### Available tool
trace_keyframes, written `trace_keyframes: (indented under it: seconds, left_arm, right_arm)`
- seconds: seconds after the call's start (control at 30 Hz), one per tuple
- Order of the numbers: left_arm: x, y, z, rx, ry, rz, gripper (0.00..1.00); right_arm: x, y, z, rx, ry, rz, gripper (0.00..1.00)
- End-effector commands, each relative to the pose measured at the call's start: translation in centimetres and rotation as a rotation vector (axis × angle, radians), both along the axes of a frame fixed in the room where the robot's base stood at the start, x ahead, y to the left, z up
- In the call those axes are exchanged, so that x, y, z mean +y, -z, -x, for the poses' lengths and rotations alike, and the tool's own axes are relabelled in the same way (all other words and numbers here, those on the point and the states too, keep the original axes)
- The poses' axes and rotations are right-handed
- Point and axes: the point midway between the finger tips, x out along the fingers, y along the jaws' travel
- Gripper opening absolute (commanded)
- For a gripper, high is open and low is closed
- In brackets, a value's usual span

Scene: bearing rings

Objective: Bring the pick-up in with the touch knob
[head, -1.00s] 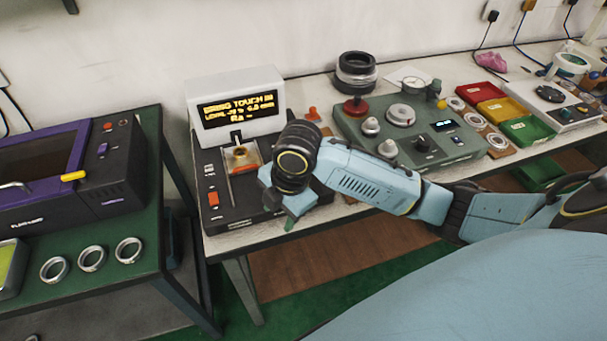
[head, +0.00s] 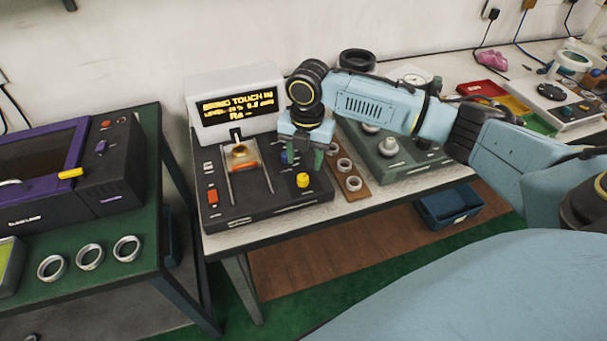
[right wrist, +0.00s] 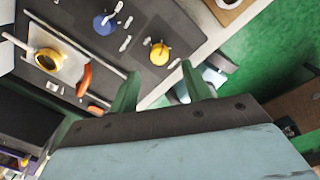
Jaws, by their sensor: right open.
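The tester (head: 222,220) has a dark base and a lit display (head: 237,107) with a "touch in" message. A brass-coloured ring (head: 239,151) sits between the rails, with an orange-red part (head: 245,168) just in front; the ring also shows in the right wrist view (right wrist: 48,60). A yellow knob (head: 303,180) and a blue knob (head: 286,158) stand on the base's right side; which is the touch knob I cannot tell. My right gripper (head: 302,163) is open and empty above these knobs. In the right wrist view the yellow knob (right wrist: 159,53) lies near the gap between the green fingertips (right wrist: 160,73).
A wooden strip (head: 350,181) with several rings lies right of the tester. A grey-green instrument (head: 395,165) stands beyond it, partly behind my arm. A green side table (head: 100,285) at left holds loose rings. A blue bin (head: 450,207) is below the bench.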

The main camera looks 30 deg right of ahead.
Motion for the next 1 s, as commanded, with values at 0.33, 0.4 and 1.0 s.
trace_keyframes:
  seconds: [0.33, 0.4, 1.0]
  left_arm:
    - [0.0, 0.8, -0.1, -0.002, 0.000, -0.001, 0.00]
    - [0.0, 0.8, -0.1, -0.002, 0.000, -0.001, 0.00]
    - [0.0, 0.8, -0.2, -0.003, 0.000, 0.000, 0.00]
  right_arm:
    - [0.2, 5.5, -0.2, -0.001, 0.001, 0.000, 0.48]
    - [0.2, 5.9, -0.2, -0.001, 0.001, 0.000, 0.48]
    - [0.2, 6.1, -0.2, -0.001, 0.000, 0.000, 0.13]
